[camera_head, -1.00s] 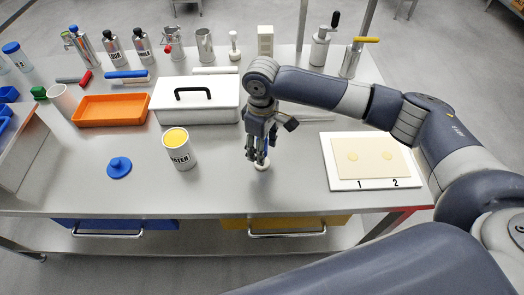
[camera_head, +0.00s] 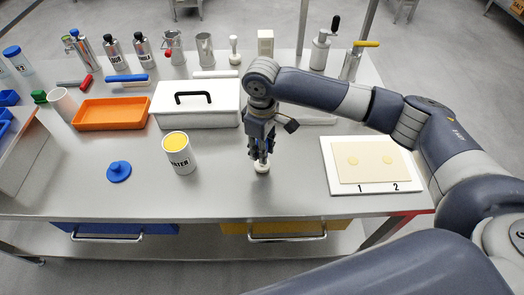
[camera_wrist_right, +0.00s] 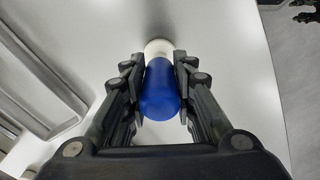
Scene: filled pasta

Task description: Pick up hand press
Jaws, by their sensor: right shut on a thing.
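The hand press, with a blue handle (camera_wrist_right: 160,88) and a round white end (camera_wrist_right: 158,46), is between the two fingers of my right gripper (camera_head: 261,156). In the head view its white foot (camera_head: 262,169) shows just under the fingertips, at the table top, and the fingers hide most of the handle. In the right wrist view my right gripper (camera_wrist_right: 158,72) is shut on the blue handle, one finger on each side. The press looks upright, and I cannot tell whether it is lifted off the table. My left gripper is out of view.
A white can with yellow contents (camera_head: 181,160) and a blue lid (camera_head: 119,171) stand to the left. A white box (camera_head: 190,118) and an orange tray (camera_head: 110,114) are behind. A board with pale dough (camera_head: 368,174) lies right. The table front is clear.

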